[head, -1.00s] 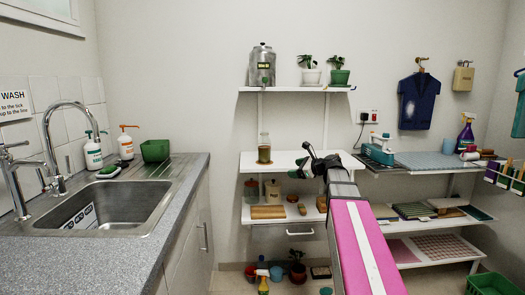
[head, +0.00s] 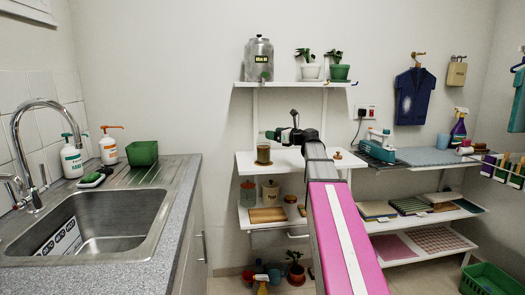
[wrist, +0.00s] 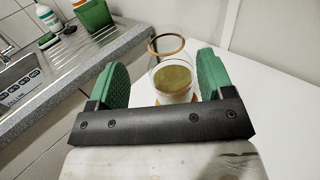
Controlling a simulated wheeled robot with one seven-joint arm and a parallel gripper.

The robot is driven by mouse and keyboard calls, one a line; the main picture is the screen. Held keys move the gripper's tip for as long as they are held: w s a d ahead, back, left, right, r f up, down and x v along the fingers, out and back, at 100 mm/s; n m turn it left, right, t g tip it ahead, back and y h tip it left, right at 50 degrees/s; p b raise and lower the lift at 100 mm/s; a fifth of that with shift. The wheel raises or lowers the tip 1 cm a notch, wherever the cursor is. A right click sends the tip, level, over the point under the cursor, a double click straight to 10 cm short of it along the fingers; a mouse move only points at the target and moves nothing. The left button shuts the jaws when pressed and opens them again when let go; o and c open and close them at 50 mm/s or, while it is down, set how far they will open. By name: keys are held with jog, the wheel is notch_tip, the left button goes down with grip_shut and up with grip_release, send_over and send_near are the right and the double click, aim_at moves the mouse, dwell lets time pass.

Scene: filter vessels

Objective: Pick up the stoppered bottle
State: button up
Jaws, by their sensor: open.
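A clear glass vessel (head: 263,155) with brown-green contents in its lower part stands upright on the white middle shelf in the head view. In the wrist view the glass vessel (wrist: 172,80) shows a tan ring at its top; I cannot make out a stopper. My gripper (head: 277,133) is at the vessel's upper part in the head view and hides some of it. In the wrist view my gripper (wrist: 163,66) is open, its green fingers to the left and right of the vessel. I see no clear contact.
A metal urn (head: 259,61) and potted plants (head: 339,68) stand on the shelf above. Jars (head: 270,190) and a wooden block (head: 267,214) sit on the shelf below. A sink counter (head: 190,190) is at the left. The middle shelf (head: 320,160) is mostly clear beside the vessel.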

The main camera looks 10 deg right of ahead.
aim_at(264, 132)
jog(key=shift+w+d+f+x, duration=0.1)
jog(key=shift+x, duration=1.05)
jog(key=shift+w+d+f+x, duration=0.1)
jog(key=shift+x, duration=1.05)
jog(key=shift+w+f+x, duration=0.1)
jog(key=shift+x, duration=1.05)
jog(key=shift+s, duration=0.15)
grip_shut()
